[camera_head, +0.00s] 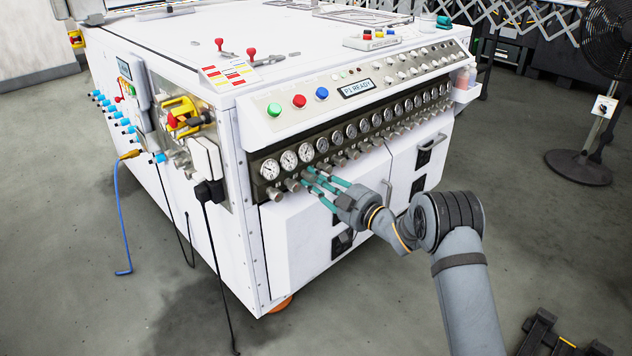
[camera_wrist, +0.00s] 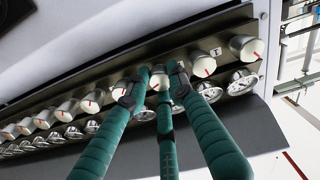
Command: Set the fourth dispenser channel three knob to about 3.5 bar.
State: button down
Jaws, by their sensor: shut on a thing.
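A row of small pressure knobs runs along the dark panel under round gauges (camera_head: 306,152) on the white machine. My gripper (camera_head: 308,178) has teal fingers and is at the left end of this row in the head view. In the wrist view my gripper (camera_wrist: 155,80) is shut on a silver knob (camera_wrist: 158,83), the third from the right end there, with fingers on both sides. The neighbouring knobs (camera_wrist: 203,65) show red pointer marks. The fingers partly hide the gripped knob. Gauge readings and channel labels are too small to read.
Above the gauges are green, red and blue buttons (camera_head: 299,101) and a display (camera_head: 357,88). Other knobs sit close on both sides of my fingers. A black cable (camera_head: 215,235) hangs at the machine's left corner. The floor in front is mostly clear.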

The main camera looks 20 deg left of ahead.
jog(key=shift+d+f+n+b, duration=0.1)
jog(key=shift+f+n+b, duration=0.45)
jog(key=shift+n+b, duration=1.05)
jog(key=shift+b, duration=0.15)
jog(key=shift+r+n, duration=0.25)
jog(key=shift+n, duration=0.15)
jog(key=shift+w, duration=0.1)
jog(key=c, duration=1.7)
grip_release()
jog(key=shift+c, duration=0.2)
jog(key=shift+o, duration=1.1)
jog(key=shift+r, duration=0.15)
